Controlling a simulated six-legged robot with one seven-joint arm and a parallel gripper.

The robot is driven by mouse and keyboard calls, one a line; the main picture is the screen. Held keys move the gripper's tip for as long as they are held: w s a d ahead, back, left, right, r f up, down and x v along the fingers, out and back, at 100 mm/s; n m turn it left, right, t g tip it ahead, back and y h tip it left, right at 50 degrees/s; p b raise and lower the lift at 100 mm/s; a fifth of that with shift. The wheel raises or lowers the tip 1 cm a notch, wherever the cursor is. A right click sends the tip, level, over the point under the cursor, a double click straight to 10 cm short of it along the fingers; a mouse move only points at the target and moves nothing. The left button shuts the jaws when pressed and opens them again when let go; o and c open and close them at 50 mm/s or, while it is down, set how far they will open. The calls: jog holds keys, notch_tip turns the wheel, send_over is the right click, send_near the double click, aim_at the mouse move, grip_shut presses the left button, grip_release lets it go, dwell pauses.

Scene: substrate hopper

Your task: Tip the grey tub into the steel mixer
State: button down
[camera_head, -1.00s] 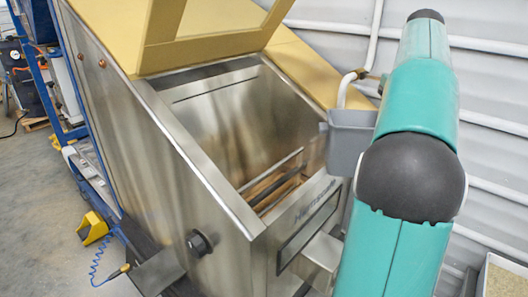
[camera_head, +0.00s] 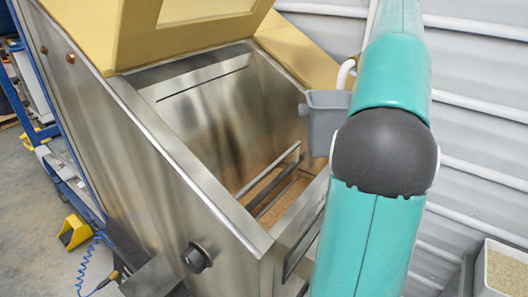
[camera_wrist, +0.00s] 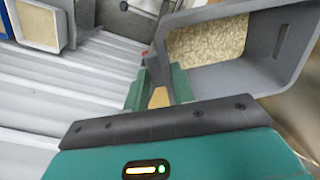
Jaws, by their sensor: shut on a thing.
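The grey tub (camera_head: 327,128) hangs at the right rim of the steel mixer's opening in the head view, partly hidden by my arm. In the wrist view the tub (camera_wrist: 238,86) is large and holds pale grainy substrate (camera_wrist: 208,42). My gripper (camera_wrist: 160,88) has its green fingers at the tub's near left side and is shut on it; the exact grip point is unclear. The gripper is hidden behind my arm in the head view. The steel mixer (camera_head: 150,165) is open at the top, with bars inside near the bottom.
The mixer's yellow lid (camera_head: 130,40) stands raised at the back. A pale bin of substrate (camera_head: 483,280) is at the lower right, beside the ribbed wall (camera_head: 475,130). A yellow object (camera_head: 75,232) and a coiled blue cable (camera_head: 85,265) lie left of the mixer.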

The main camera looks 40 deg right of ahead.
jog(key=r+g+h, duration=0.1)
jog(key=r, duration=0.1)
jog(key=a+r+g+h, duration=0.1)
jog(key=r, duration=0.1)
jog(key=r+h, duration=0.2)
jog(key=shift+w+a+g, duration=0.15)
jog(key=shift+w+g, duration=0.2)
jog(key=shift+g, duration=0.05)
jog(key=w+a+f+g+h, duration=0.3)
jog(key=w+a+g+h, duration=0.7)
jog(key=a+h, duration=0.3)
jog(key=shift+w+a+g, duration=0.3)
jog(key=shift+w+a, duration=0.45)
jog(key=shift+a, duration=0.2)
